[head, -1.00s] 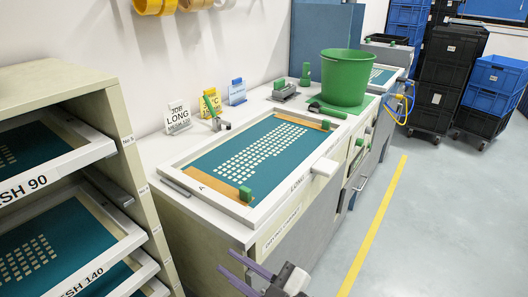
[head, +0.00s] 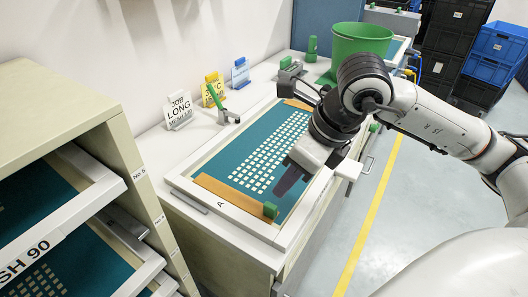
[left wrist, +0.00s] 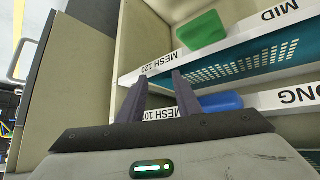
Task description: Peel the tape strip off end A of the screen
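The screen lies flat on the cabinet top, with a white frame (head: 180,184), teal mesh (head: 240,152) and rows of pale rectangles. A brown tape strip (head: 228,192) lies across its near end, beside the letter A. A green tab (head: 270,210) stands at the strip's right end. My right gripper (head: 283,188) is above the screen's right part, its dark fingers pointing down and left, just up from the tab and apart from it. Its finger gap is not clear. My left gripper (left wrist: 158,92) is open and empty in the left wrist view, facing shelves; it is outside the head view.
A rack of screens (head: 75,215) stands at left. Sign cards (head: 180,110) and a small green-handled tool (head: 232,114) are behind the screen. A green bucket (head: 358,42) stands at the far end. In the left wrist view, labelled shelves hold green (left wrist: 202,30) and blue (left wrist: 220,102) pieces.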

